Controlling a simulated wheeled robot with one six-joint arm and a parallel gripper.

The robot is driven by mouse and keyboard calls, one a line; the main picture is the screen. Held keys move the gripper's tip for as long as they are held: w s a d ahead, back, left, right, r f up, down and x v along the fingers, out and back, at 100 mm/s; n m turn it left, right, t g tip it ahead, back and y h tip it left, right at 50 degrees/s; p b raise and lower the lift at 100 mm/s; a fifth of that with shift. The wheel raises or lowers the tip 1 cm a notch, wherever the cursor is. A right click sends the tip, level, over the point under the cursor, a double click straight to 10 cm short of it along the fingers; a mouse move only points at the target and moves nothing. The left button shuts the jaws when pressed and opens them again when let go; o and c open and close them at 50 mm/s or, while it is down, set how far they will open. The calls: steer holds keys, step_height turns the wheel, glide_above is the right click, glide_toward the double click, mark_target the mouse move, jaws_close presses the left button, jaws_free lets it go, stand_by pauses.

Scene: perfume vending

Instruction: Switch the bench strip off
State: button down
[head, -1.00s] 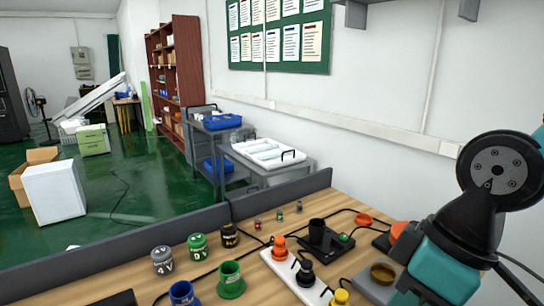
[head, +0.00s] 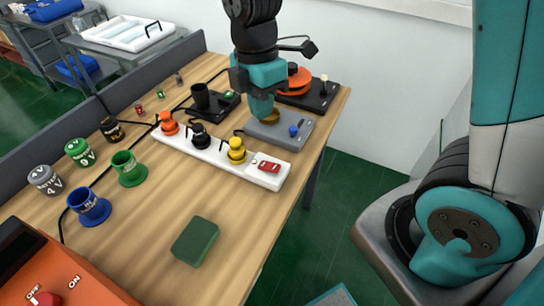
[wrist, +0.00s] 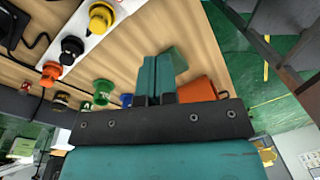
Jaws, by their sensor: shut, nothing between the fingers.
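The bench strip (head: 208,153) is a long white power strip on the wooden bench. Orange (head: 169,123), black (head: 200,136) and yellow (head: 237,151) plugs sit in it. A red switch (head: 269,166) is at its right-hand end; I cannot tell which way it is set. My gripper (head: 262,112) points down with teal fingers, behind the strip, above or beside a grey box with a blue knob (head: 293,130). In the wrist view, my fingers are together and empty (wrist: 155,65), and part of the strip (wrist: 90,40) shows upper left; the switch is not visible there.
A dark green block (head: 195,241) lies on bare bench in front of the strip. Green (head: 128,168) and blue (head: 89,206) sockets and labelled cylinders stand left. An orange box (head: 60,265) marked OFF and ON is near left. A black cup (head: 201,96) stands behind the strip.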

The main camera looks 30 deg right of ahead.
steer(key=w+d+f+n+h, duration=0.1)
steer(key=w+d+f+n, duration=0.1)
steer(key=w+f+n, duration=0.2)
steer(key=n+p, duration=0.1)
steer(key=p, duration=0.2)
glide_toward(275, 165)
steer(key=shift+g, duration=0.4)
steer(key=f, duration=0.7)
steer(key=shift+s+d+f, duration=0.25)
steer(key=shift+s+d, duration=0.05)
steer(key=shift+s, duration=0.05)
